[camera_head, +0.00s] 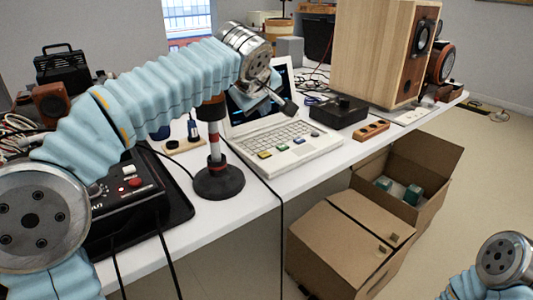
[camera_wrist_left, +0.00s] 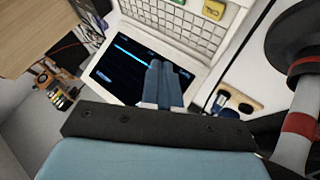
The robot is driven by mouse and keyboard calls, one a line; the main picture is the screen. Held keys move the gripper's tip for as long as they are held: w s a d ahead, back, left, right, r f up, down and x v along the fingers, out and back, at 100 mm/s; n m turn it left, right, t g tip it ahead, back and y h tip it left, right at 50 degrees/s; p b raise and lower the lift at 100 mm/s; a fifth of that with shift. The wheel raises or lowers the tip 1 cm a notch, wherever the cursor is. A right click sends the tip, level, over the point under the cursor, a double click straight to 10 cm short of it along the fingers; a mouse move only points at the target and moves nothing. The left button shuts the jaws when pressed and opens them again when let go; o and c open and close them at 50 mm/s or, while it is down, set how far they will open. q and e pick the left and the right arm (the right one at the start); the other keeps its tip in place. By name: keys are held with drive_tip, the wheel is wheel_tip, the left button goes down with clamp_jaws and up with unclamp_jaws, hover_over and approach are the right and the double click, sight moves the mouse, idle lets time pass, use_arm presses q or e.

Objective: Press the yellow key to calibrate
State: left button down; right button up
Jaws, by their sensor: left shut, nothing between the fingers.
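The yellow key (camera_head: 264,154) is at the front left edge of the white laptop's (camera_head: 318,152) keyboard deck. A green key (camera_head: 281,147) and a blue key (camera_head: 299,140) lie in a row to its right. My right gripper is out of view.
A microphone stand with a round black base (camera_head: 218,182) stands left of the laptop, under my left arm. A black box (camera_head: 338,112) and a wooden speaker (camera_head: 380,50) are to the right. Cardboard boxes (camera_head: 340,245) sit on the floor in front. A cable crosses the table.

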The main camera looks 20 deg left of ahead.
use_arm(q)
drive_tip(key=shift+f, duration=0.1)
drive_tip(key=b, duration=0.7)
hover_over(263, 155)
wheel_tip(263, 155, down, 8)
drive_tip(key=shift+r, duration=0.25)
drive_tip(key=shift+f+b, duration=0.3)
drive_tip(key=shift+f, duration=0.3)
drive_tip(key=shift+f, duration=0.1)
idle(1.0)
drive_tip(key=shift+f+b, duration=0.3)
drive_tip(key=shift+b, duration=0.1)
drive_tip(key=shift+f+b, duration=0.45)
idle(0.5)
drive_tip(key=shift+r, duration=0.1)
drive_tip(key=shift+r+p, duration=0.75)
drive_tip(key=shift+r, duration=0.05)
